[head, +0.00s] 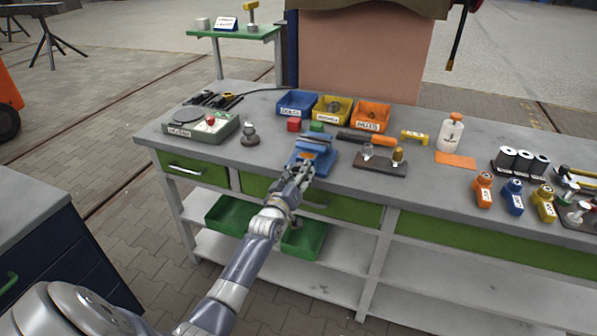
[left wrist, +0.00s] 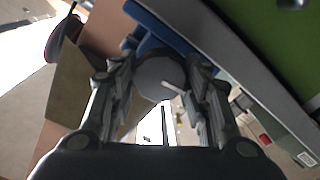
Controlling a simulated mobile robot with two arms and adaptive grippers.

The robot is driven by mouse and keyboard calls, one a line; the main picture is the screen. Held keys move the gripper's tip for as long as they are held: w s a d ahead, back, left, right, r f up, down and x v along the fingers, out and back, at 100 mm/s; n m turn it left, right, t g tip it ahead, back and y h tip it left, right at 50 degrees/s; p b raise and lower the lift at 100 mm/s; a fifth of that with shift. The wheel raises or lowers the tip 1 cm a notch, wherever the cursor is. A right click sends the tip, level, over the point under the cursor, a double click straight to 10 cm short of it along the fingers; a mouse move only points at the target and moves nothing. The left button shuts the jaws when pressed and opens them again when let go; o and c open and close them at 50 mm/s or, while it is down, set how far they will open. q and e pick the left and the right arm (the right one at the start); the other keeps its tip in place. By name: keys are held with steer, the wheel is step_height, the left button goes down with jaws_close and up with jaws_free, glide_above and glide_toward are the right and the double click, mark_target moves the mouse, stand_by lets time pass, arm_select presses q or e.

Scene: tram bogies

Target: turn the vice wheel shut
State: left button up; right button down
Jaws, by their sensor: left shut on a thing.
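The blue vice (head: 322,158) is fixed near the front edge of the workbench, in the middle of the head view. My left gripper (head: 300,172) is at the vice's front side, reaching in from the left. In the left wrist view, the round grey vice wheel (left wrist: 157,76) sits between the two fingers of my left gripper (left wrist: 160,84), which are shut on it. A small pale handle shows on the wheel. Part of the blue vice body (left wrist: 158,30) shows behind it. In the head view the gripper hides the wheel. My right gripper is not in view.
Blue (head: 297,103), yellow (head: 333,109) and orange (head: 371,116) bins stand behind the vice. A dark block (head: 380,164) with small parts is to its right. Green bins (head: 303,240) sit on the shelf below.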

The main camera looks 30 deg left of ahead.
arm_select(q)
steer(key=n+p, duration=0.2)
steer(key=n, duration=1.9)
steer(key=shift+f, duration=0.2)
stand_by(2.6)
